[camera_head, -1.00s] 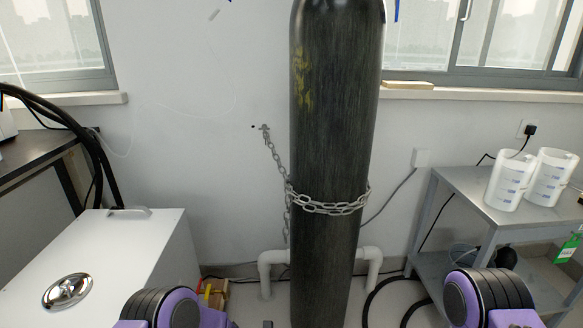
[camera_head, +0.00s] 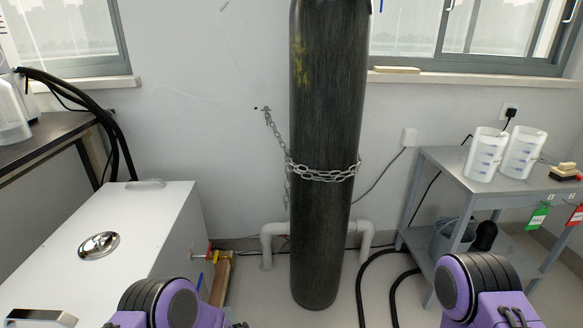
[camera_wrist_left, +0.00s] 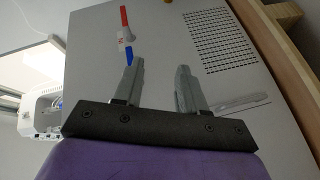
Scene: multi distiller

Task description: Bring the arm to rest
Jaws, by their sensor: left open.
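My left gripper (camera_wrist_left: 155,84) shows in the left wrist view with its two grey fingers apart and nothing between them. Beyond the fingers is a light grey panel (camera_wrist_left: 170,40) with a grid of dark slots and a small red, white and blue item (camera_wrist_left: 125,38). In the head view only purple and black arm parts of mine show at the bottom left and bottom right. Neither gripper shows in the head view, and my right gripper is in no view.
A dark gas cylinder (camera_head: 328,230) stands on the floor, with a chain (camera_head: 322,174) around it. A white cabinet (camera_head: 150,225) is at the left. A grey metal cart (camera_head: 430,160) with two white jugs (camera_head: 485,155) is at the right. Pipes and black hoses lie near the cylinder.

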